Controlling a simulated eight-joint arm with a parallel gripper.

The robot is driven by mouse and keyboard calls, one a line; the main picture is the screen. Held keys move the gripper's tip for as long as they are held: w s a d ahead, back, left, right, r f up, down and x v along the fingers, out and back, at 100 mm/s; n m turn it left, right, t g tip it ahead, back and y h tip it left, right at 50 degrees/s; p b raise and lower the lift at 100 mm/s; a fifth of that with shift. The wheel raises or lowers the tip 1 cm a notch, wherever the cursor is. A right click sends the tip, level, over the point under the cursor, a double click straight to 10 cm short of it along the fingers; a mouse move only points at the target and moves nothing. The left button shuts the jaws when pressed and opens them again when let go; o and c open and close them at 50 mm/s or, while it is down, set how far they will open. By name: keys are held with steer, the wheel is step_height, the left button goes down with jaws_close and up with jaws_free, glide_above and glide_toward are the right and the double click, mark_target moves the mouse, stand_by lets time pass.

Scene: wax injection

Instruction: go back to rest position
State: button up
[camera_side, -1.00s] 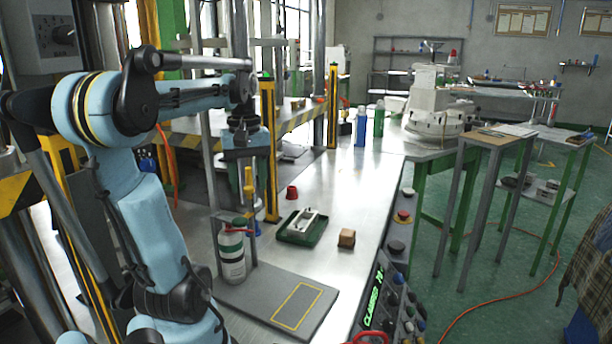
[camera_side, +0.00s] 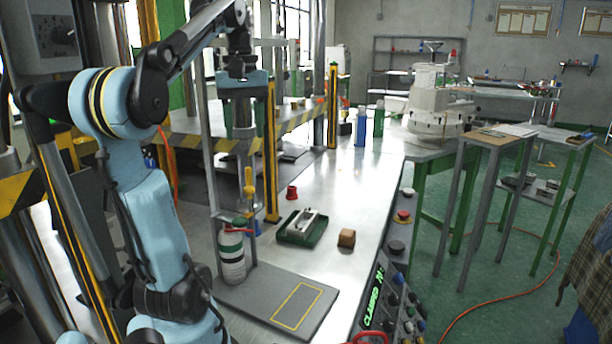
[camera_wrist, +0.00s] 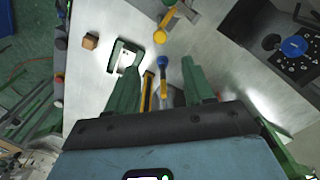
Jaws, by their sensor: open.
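My gripper (camera_wrist: 160,72) is open and empty, with its two green fingers spread wide in the wrist view. In the side view my gripper (camera_side: 240,128) points down, raised well above the metal table (camera_side: 345,205). It is behind the grey post of the stand (camera_side: 213,160) and near the yellow-black post (camera_side: 271,150). Nothing is seen between the fingers at their own height; the blue and yellow items in the wrist view lie below them.
A bottle with a green top (camera_side: 232,262) stands on the grey base plate (camera_side: 312,318). A green tray (camera_side: 303,230), a brown block (camera_side: 347,238) and a red cup (camera_side: 292,192) sit on the table. A yellow-handled tool (camera_side: 248,180) stands by the post. The table's right half is mostly clear.

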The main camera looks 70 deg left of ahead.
steer(key=w+d+f+m+t, duration=0.3)
steer(key=w+d+f+m, duration=0.3)
steer(key=d, duration=0.7)
steer(key=w+d+f+m+t, duration=0.4)
steer(key=w+d+f+m, duration=0.2)
steer(key=d+f+m, duration=0.4)
step_height(320, 180, down, 3)
steer(key=d, duration=0.2)
steer(key=shift+w+d+m, duration=0.15)
steer(key=shift+d+m, duration=0.2)
steer(key=shift+m, duration=0.05)
